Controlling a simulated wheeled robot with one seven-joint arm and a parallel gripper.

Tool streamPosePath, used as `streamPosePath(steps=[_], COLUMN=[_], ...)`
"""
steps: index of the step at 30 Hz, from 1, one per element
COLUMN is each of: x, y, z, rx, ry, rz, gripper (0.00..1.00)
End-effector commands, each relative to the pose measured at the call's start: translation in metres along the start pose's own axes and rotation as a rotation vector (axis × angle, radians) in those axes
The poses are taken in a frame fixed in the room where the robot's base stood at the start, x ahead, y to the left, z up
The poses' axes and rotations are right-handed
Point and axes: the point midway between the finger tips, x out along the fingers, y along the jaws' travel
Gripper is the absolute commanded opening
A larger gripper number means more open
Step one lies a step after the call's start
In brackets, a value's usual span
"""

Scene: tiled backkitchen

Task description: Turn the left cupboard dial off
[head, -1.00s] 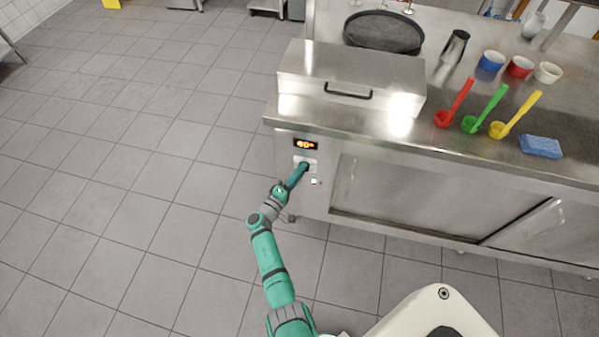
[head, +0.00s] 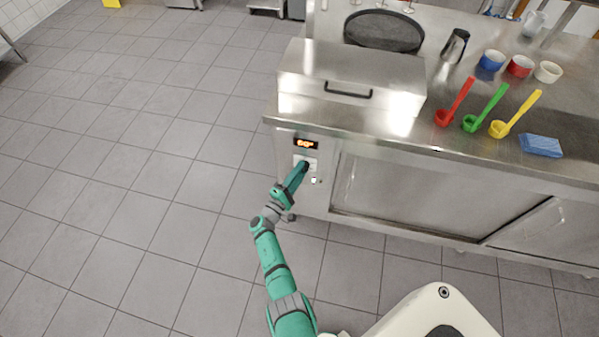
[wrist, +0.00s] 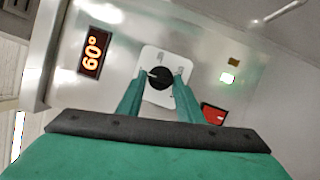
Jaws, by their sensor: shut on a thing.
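The left cupboard dial (wrist: 160,78) is a round black knob with a pale pointer mark, on a white plate (wrist: 152,56) on the steel front. My gripper (wrist: 159,84) is shut on the dial, one green finger on each side of it. In the head view my gripper (head: 304,167) reaches the panel just below the display, and it mostly hides the dial there. The lit display (wrist: 93,52) reads 60° in orange; it also shows in the head view (head: 305,144).
A red switch (wrist: 214,113) and a small lit indicator (wrist: 227,78) are close to the dial. The counter overhang (head: 350,133) is above the panel. Steel cupboard doors (head: 400,195) extend to the right. The tiled floor (head: 130,200) to the left is clear.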

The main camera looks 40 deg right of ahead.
Motion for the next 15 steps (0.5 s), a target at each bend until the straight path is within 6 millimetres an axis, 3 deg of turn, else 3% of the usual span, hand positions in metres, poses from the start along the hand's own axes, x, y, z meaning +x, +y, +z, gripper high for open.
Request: streamPosePath(steps=[3,4,6,15], x=[-0.0013,-0.0013,-0.0013,-0.0022], y=[-0.0045,-0.0045,-0.0041,-0.0017], z=[0.0022,0.0023,0.0021,0.0008], rx=[-0.003,-0.003,-0.003,0.000], ry=[-0.001,-0.001,-0.001,0.000], rz=[-0.007,-0.007,-0.007,-0.003], gripper=[0.11,0.40,0.50,0.50])
